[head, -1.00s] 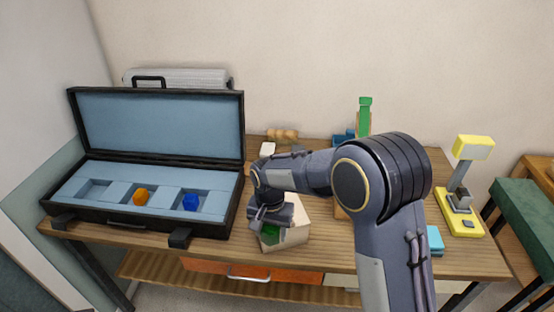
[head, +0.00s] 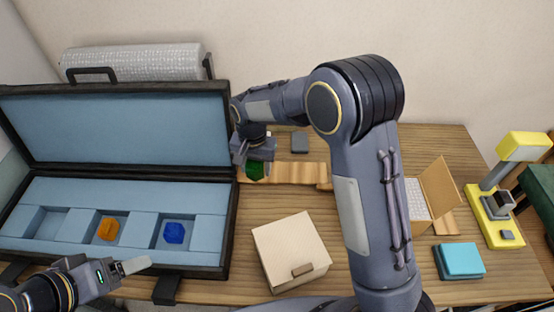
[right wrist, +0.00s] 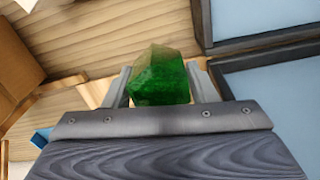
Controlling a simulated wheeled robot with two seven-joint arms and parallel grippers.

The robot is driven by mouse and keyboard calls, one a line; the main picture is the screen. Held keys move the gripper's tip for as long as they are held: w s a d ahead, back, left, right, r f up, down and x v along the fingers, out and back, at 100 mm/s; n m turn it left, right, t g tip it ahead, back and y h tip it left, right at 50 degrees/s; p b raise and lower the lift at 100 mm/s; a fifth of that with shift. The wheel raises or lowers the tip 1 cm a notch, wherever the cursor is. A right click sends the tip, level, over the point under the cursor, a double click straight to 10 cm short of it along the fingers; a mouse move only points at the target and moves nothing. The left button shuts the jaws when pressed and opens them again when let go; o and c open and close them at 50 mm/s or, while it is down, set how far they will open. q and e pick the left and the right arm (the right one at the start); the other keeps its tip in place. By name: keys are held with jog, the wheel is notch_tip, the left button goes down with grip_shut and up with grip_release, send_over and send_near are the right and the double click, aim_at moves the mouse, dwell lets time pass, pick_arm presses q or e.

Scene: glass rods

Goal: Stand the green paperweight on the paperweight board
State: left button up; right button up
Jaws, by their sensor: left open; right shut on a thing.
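The green paperweight (head: 257,171) is a faceted dark green block. My right gripper (head: 256,155) is shut on it, near the case's right edge. In the right wrist view the paperweight (right wrist: 160,77) sits between the two fingers, over wood. A wavy-edged wooden strip (head: 295,173) lies just right of it and may be the paperweight board. I cannot tell whether the paperweight touches anything below. My left gripper (head: 125,270) is open and empty in front of the case, at the lower left.
The open black case (head: 232,215) has blue compartments, with an orange piece (head: 107,229) and a blue piece (head: 174,233) in two and the left one empty. A beige box (head: 292,250), teal block (head: 458,260), open carton (head: 438,187) and yellow lamp (head: 496,220) stand on the table.

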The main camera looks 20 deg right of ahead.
jog(key=w+d+f, duration=0.4)
jog(key=w+d, duration=0.2)
jog(key=b, duration=0.2)
send_over(280, 171)
jog(key=f, duration=0.2)
jog(key=a+f, duration=0.1)
jog(key=f, duration=0.1)
jog(key=shift+s, duration=0.35)
jog(key=shift+w+d+f, duration=0.25)
jog(key=shift+d+f, duration=0.05)
jog(key=shift+w+d+f+b, duration=0.1)
jog(key=shift+d+f+b, duration=0.05)
jog(key=shift+f+b, duration=0.2)
jog(key=shift+w+d+f+b, duration=0.1)
jog(key=shift+f+b, duration=0.65)
jog(key=shift+f, duration=0.75)
jog(key=shift+f, duration=0.2)
jog(key=o, duration=1.2)
jog(key=shift+c, duration=0.2)
